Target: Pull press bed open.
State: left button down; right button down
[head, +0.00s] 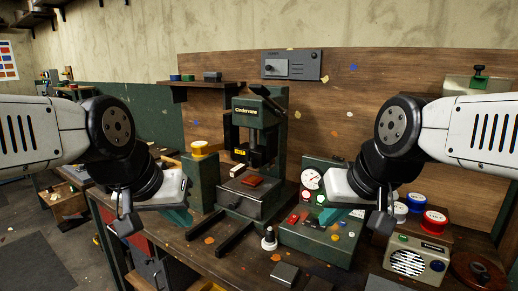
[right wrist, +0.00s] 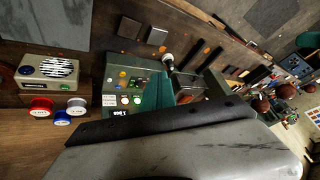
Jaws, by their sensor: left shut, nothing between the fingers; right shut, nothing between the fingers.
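The green press (head: 270,115) stands at the middle of the bench against the wooden back panel. Its grey press bed (head: 245,200) sits low at the front, below the press head, with a small red-brown piece (head: 252,181) on top. Two dark rails (head: 233,243) run forward from under the bed. My left gripper (head: 181,216) is shut and empty, left of the bed and apart from it. My right gripper (head: 334,216) is shut and empty over the green control box (head: 325,246), right of the bed. I cannot make out a handle on the bed.
A gauge (head: 311,179) and buttons are on the control box. A radio (head: 416,259) and labelled spools (head: 433,220) are at the right. A yellow-topped post (head: 200,149) stands left of the press.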

aim_at(251, 202)
jog(key=k+j+u, duration=0.1)
jog(key=u, duration=0.3)
jog(key=k+j+u, duration=0.1)
jog(key=u, duration=0.25)
jog(key=j+u, duration=0.2)
jog(key=u, duration=0.2)
